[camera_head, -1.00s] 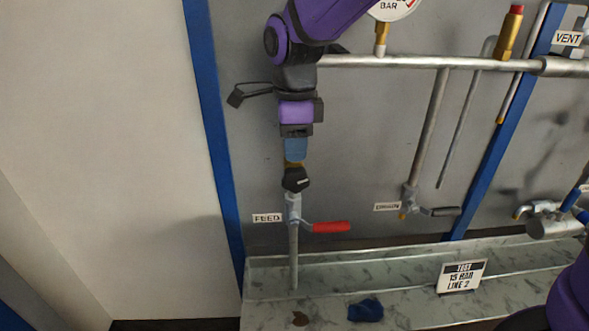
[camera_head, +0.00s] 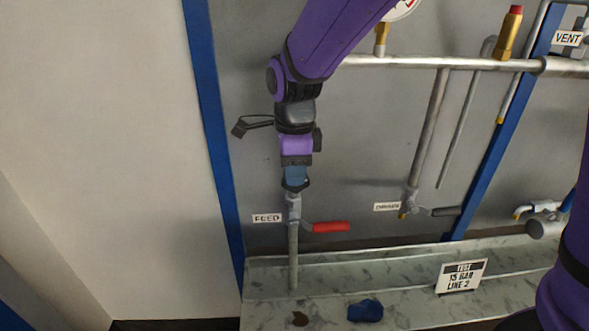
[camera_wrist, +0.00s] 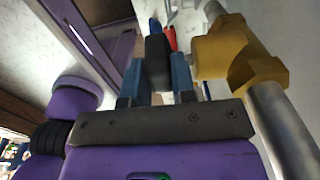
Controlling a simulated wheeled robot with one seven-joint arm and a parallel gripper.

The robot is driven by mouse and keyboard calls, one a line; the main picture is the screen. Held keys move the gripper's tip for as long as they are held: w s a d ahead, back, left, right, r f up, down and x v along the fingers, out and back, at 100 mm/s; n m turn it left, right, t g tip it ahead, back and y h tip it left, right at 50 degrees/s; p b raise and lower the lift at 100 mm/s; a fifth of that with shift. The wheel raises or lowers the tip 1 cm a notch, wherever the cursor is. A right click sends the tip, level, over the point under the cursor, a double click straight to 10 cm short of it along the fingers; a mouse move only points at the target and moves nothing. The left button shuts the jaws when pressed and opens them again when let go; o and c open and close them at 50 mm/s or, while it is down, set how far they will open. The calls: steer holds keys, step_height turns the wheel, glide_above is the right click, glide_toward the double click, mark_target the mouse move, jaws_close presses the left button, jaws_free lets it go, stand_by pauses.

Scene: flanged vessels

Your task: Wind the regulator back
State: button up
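The regulator has a black knob (camera_wrist: 157,60) and a brass body (camera_wrist: 230,60). In the wrist view the black knob is between the two blue fingers of my gripper (camera_wrist: 157,75), with the brass body to the right. I see no clear gap between fingers and knob, but cannot tell whether they press on it. In the head view my gripper (camera_head: 295,178) points down over the top of the FEED line. It hides most of the regulator there; only dark knob edges (camera_head: 307,185) show beside the fingers.
Just below is the FEED valve with a red lever (camera_head: 331,227) pointing right. A horizontal pipe (camera_head: 408,62) runs behind my arm. A marble ledge (camera_head: 400,306) holds a blue cloth (camera_head: 365,310) and a sign (camera_head: 461,276).

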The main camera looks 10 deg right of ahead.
steer(key=h, duration=0.1)
steer(key=a+h, duration=0.1)
steer(key=h, duration=0.1)
steer(key=shift+f+h, duration=0.1)
steer(key=shift+h, duration=0.2)
steer(key=h, duration=0.2)
steer(key=shift+w+a+f+h, duration=0.1)
steer(key=shift+a+f+h, duration=0.1)
steer(key=shift+h, duration=0.2)
steer(key=h, duration=0.3)
steer(key=shift+a+f+h, duration=0.25)
steer(key=shift+h, duration=0.05)
steer(key=shift+a+f+h, duration=0.1)
steer(key=shift+f+h, duration=0.05)
steer(key=shift+h, duration=0.8)
steer(key=shift+a+f+h, duration=0.1)
steer(key=shift+f+h, duration=0.05)
steer(key=shift+h, duration=0.8)
steer(key=o, duration=0.6)
steer(key=shift+o, duration=0.2)
